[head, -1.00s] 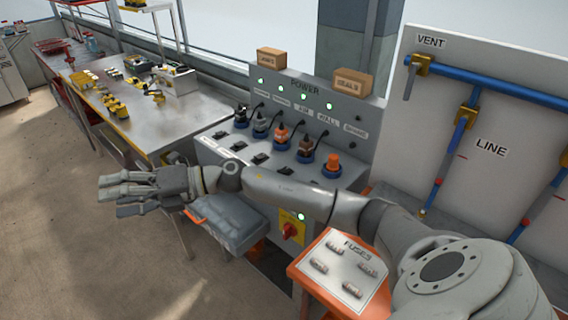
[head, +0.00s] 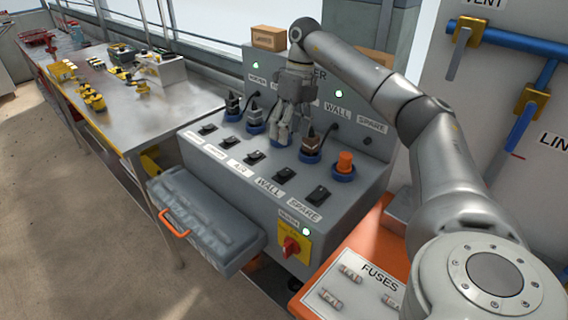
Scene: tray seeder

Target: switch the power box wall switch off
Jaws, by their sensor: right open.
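The grey power box (head: 215,154) stands at mid-picture with a row of black rocker switches on its sloped top. The wall switch (head: 285,174) is the second from the right, above the WALL label (head: 269,187); its rocker position is too small to tell. My right gripper (head: 281,136) is open, fingers pointing down, over the plug row behind the switches. It hides the middle plug and part of the back panel, and is up and left of the wall switch. Contact with a plug cannot be told. My left gripper is out of view.
A brown plug (head: 311,139) and an orange plug (head: 344,161) stand right of my gripper. The spare switch (head: 318,195) and another switch (head: 255,156) flank the wall switch. A red rotary knob (head: 291,246) is on the front. A grey case (head: 208,222) sits lower left.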

